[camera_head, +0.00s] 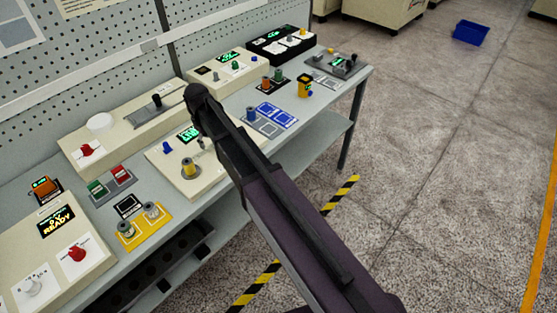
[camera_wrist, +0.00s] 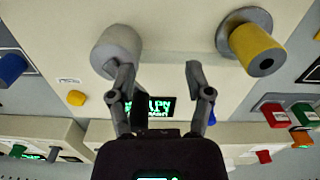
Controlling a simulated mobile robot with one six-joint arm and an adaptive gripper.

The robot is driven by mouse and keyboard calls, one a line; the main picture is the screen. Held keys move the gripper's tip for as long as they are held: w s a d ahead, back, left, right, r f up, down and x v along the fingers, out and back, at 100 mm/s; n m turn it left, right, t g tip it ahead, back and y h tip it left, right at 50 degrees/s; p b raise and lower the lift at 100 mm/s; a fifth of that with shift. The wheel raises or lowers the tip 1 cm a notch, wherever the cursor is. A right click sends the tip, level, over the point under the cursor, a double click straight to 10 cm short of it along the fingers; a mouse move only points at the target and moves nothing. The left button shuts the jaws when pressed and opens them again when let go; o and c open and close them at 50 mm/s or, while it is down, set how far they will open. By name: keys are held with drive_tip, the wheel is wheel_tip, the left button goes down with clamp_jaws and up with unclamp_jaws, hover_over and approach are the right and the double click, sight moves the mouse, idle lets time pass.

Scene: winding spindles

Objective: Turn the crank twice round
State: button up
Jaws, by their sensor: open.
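My gripper (camera_wrist: 159,72) is open, with its two fingers spread over the cream winding panel (camera_wrist: 180,88). Nothing shows between the fingertips. A grey cylinder (camera_wrist: 115,45), which may be the crank's knob, stands by the left finger in the wrist view. That finger overlaps its lower edge; I cannot tell whether they touch. A yellow spool (camera_wrist: 252,46) on a grey disc stands to the right of the fingers. In the head view, the spool (camera_head: 189,168) shows beside my arm, which hides my fingertips and part of the panel. No crank arm is clearly visible.
A green-lit display (camera_wrist: 160,106) lies beyond the fingertips. A small yellow button (camera_wrist: 76,98) is left of it; a blue knob (camera_head: 167,147) is also on the panel. A yellow tray (camera_head: 132,243) with spools and a long cream box (camera_head: 128,128) flank the panel on the bench.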

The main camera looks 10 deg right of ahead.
drive_tip(key=n, duration=0.2)
drive_tip(key=s+d+n, duration=0.1)
drive_tip(key=shift+d+n, duration=0.2)
drive_tip(key=shift+n, duration=0.2)
drive_tip(key=d+n, duration=0.1)
drive_tip(key=n, duration=0.3)
drive_tip(key=shift+s+d, duration=0.2)
drive_tip(key=shift+d, duration=0.2)
drive_tip(key=n, duration=0.1)
drive_tip(key=d+n, duration=0.1)
drive_tip(key=n, duration=0.1)
drive_tip(key=shift+w+d+n, duration=0.1)
drive_tip(key=shift+d+n, duration=0.15)
drive_tip(key=shift+n, duration=0.15)
drive_tip(key=n, duration=0.1)
drive_tip(key=d+n, duration=0.1)
drive_tip(key=n, duration=0.2)
drive_tip(key=shift+w+d, duration=0.3)
drive_tip(key=shift+w, duration=0.1)
wheel_tip(320, 180, up, 14)
drive_tip(key=p, duration=1.4)
drive_tip(key=s+d+f+m+b, duration=0.6)
drive_tip(key=s+d+m, duration=0.1)
drive_tip(key=m, duration=0.3)
drive_tip(key=s+d+f+m+b, duration=0.5)
drive_tip(key=s+d+m, duration=0.2)
drive_tip(key=s+m, duration=0.2)
drive_tip(key=shift+s+d+f+m+b, duration=0.25)
drive_tip(key=shift+f+m+b, duration=0.15)
drive_tip(key=shift+m, duration=0.2)
